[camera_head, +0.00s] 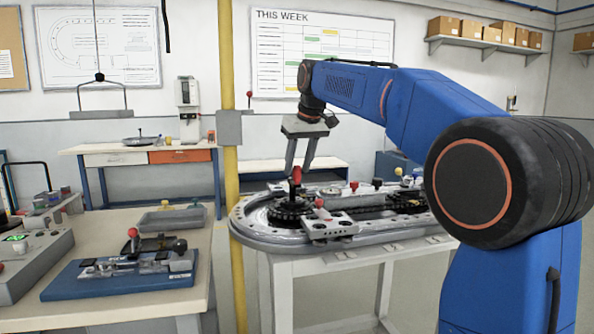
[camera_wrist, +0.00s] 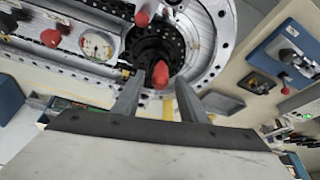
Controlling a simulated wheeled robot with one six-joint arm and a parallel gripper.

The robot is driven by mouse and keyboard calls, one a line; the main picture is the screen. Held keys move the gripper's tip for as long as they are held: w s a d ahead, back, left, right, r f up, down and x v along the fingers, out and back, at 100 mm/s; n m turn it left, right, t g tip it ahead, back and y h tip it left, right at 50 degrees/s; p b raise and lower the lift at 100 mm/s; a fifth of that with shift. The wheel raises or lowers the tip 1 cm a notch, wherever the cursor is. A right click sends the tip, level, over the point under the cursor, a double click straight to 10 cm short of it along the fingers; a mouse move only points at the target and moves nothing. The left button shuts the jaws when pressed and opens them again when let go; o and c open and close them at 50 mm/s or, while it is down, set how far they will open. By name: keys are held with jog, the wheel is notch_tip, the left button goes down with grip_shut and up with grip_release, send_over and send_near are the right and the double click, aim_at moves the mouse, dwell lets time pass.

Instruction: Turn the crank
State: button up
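The crank's red grip (camera_head: 296,175) stands upright over a black toothed wheel (camera_head: 288,211) at the left end of the ring track. My gripper (camera_head: 299,168) points down from above, with its fingers apart around the top of the red grip. In the wrist view the red grip (camera_wrist: 160,75) shows between the two open fingers (camera_wrist: 159,84), with a gap visible on each side. The black wheel (camera_wrist: 150,38) lies beyond the grip. The crank's arm is hard to make out.
The grey ring track (camera_head: 262,231) lies on a white table. A grey block with a red knob (camera_head: 320,203) sits close in front of the wheel. A yellow post (camera_head: 233,180) stands left of the track. A bench with a blue fixture (camera_head: 120,278) is farther left.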

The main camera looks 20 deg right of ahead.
jog(key=shift+x, duration=0.9)
grip_shut()
jog(key=shift+d, duration=0.15)
